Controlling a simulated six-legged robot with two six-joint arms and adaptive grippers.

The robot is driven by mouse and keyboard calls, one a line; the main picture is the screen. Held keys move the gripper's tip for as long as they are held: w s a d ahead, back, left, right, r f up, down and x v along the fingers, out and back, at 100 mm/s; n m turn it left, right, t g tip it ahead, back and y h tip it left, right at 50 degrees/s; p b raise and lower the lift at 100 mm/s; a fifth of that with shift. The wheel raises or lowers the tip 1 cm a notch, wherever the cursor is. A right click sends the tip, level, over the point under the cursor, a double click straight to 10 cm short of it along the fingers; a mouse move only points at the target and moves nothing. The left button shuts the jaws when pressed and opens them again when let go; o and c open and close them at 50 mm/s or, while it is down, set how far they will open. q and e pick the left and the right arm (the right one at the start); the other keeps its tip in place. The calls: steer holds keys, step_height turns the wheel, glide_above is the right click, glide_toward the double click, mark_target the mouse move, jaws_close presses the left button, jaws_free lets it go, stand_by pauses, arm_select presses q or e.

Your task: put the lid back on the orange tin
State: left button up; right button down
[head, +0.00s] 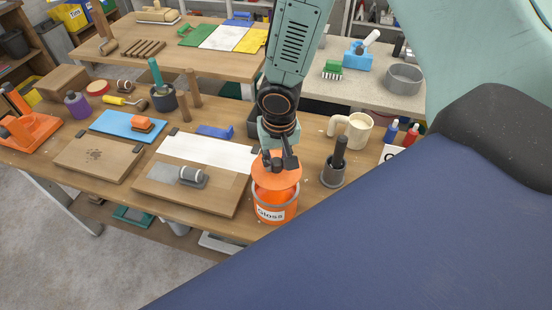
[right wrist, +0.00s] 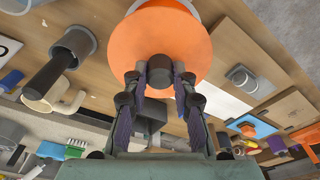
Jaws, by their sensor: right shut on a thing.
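The orange tin (head: 274,212) with a "Gloss" label stands upright at the front edge of the wooden workbench. Its grey rim shows in the head view. The round orange lid (head: 288,178) is over the tin's mouth and looks raised above the rim; I cannot tell if any edge touches. My right gripper (head: 279,163) is shut on the lid's dark knob (right wrist: 160,73). In the right wrist view the lid (right wrist: 150,40) hides most of the tin (right wrist: 180,4), which shows just past its edge. My left gripper is not in view.
A grey pot with a dark handle (head: 334,174) stands close right of the tin. A wooden board (head: 215,196) with a grey-based roller lies close left. A cream mug (head: 358,130) and small bottles (head: 391,131) stand behind right. The bench's front edge is just before the tin.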

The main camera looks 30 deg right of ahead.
mark_target(276, 172)
steer(key=shift+s+a+f+b, duration=0.1)
steer(key=shift+a+f+b, duration=0.1)
steer(key=shift+f+b, duration=0.3)
steer(key=shift+a+f+b, duration=0.15)
steer(key=shift+f+b, duration=0.15)
steer(key=shift+f, duration=0.3)
steer(key=f+b, duration=0.2)
steer(key=f, duration=0.1)
steer(key=shift+d+b, duration=0.3)
steer(key=shift+a+f+b, duration=0.15)
steer(key=shift+b, duration=0.2)
steer(key=shift+a, duration=0.1)
steer(key=shift+d, duration=0.2)
steer(key=shift+a, duration=0.3)
steer(key=shift+d, duration=0.15)
steer(key=shift+b, duration=0.35)
